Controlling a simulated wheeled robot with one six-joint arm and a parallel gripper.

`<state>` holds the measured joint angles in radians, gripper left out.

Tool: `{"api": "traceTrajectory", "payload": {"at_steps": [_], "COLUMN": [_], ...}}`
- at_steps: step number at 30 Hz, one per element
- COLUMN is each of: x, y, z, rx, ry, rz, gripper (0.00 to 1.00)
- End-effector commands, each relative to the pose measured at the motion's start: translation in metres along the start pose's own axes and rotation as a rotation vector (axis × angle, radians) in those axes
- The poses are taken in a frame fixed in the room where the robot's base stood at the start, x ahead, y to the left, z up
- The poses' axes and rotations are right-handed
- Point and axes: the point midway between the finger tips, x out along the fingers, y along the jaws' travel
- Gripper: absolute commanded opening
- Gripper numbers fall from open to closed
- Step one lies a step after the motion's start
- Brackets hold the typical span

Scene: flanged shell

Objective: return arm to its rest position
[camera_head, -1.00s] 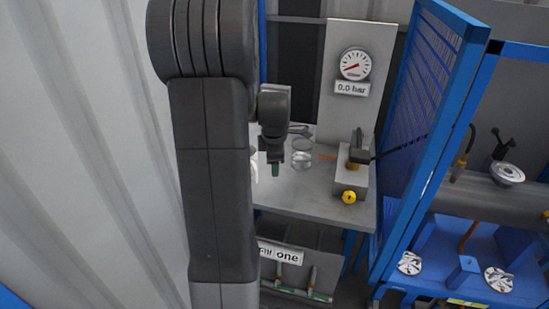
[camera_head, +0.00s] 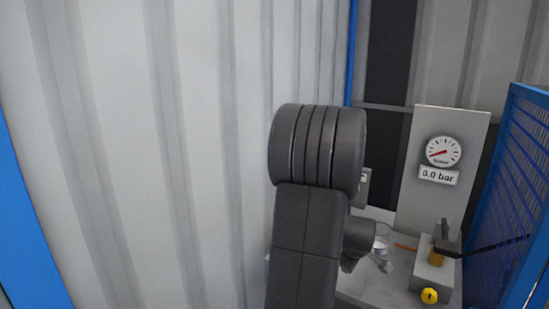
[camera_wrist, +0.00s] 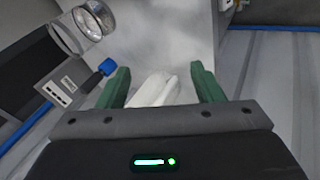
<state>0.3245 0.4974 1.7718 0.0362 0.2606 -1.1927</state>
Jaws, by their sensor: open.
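My arm (camera_head: 308,235) rises dark grey in the middle of the head view, and its links hide my gripper there. In the wrist view my gripper (camera_wrist: 160,78) is open, its two green fingers wide apart. A white elongated object (camera_wrist: 153,90) shows between and beyond the fingers; I cannot tell its distance, but the fingers are not closed on it.
A gauge (camera_head: 443,152) reading 0.0 bar is on an upright panel. A block with a yellow knob (camera_head: 429,296) and a blue mesh panel (camera_head: 510,200) stand right. Corrugated wall fills the left.

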Motion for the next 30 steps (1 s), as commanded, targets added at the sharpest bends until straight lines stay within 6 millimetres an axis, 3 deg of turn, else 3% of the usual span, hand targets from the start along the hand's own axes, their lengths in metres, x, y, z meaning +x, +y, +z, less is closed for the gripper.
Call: {"api": "traceTrajectory", "payload": {"at_steps": [3, 12, 21, 30], "x": [0.015, 0.037, 0.045, 0.044], "y": [-0.006, -0.012, -0.013, -0.013], "z": [0.006, 0.016, 0.023, 0.023], "rx": [0.088, 0.3, 0.427, 0.443], "ry": [0.021, 0.088, 0.138, 0.146], "rz": [0.052, 0.18, 0.255, 0.264], "gripper": [0.6, 0.6, 0.6, 0.6]}}
